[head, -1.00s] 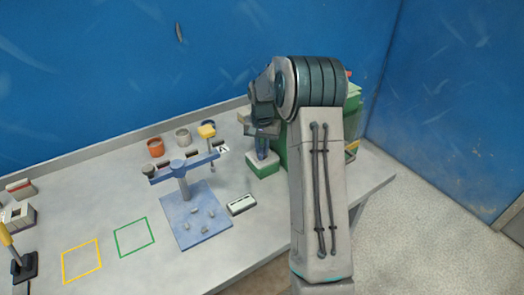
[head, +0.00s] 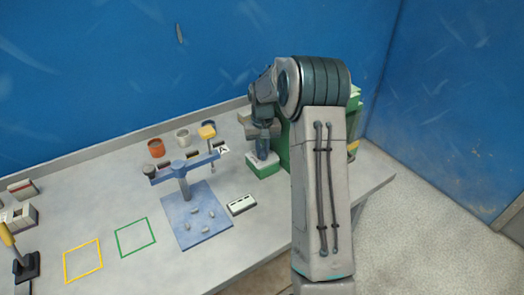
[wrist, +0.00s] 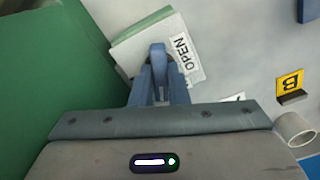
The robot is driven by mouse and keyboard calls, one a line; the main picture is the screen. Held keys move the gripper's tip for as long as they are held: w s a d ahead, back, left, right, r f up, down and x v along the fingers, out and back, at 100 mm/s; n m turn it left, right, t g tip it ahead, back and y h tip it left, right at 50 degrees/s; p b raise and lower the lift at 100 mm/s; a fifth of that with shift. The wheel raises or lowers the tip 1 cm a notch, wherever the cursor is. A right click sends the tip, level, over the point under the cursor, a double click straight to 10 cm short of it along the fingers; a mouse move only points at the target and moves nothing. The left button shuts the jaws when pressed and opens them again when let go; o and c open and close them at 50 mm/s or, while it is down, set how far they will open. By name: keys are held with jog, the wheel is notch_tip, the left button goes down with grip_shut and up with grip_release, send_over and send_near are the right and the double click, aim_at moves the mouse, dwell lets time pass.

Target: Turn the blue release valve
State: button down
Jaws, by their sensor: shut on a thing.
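The release valve stands on a green block with a white top (head: 264,168), at the back of the bench beside the green machine. My gripper (head: 262,152) points down over this block and hides most of the valve in the head view. In the wrist view, my gripper (wrist: 159,80) is shut on the blue valve handle (wrist: 158,50), which shows only as a small blue piece between the fingertips. An "OPEN" label (wrist: 187,58) lies on the white top to the right of the fingers.
The green machine (wrist: 50,60) rises close to the gripper's left in the wrist view. A blue stand (head: 185,185), several cups (head: 182,137) and a white-labelled block (head: 241,205) stand left of the arm. Yellow (head: 83,261) and green (head: 135,237) outlines are empty.

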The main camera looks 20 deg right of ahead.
aim_at(262, 149)
jog(key=shift+w+r, duration=0.15)
jog(key=n+p, duration=0.1)
jog(key=n, duration=0.3)
jog(key=shift+d, duration=0.1)
jog(key=c, duration=1.4)
grip_release()
jog(key=shift+w, duration=0.1)
notch_tip(262, 149, up, 14)
jog(key=b, duration=0.1)
jog(key=shift+b, duration=0.35)
jog(key=shift+f, duration=0.2)
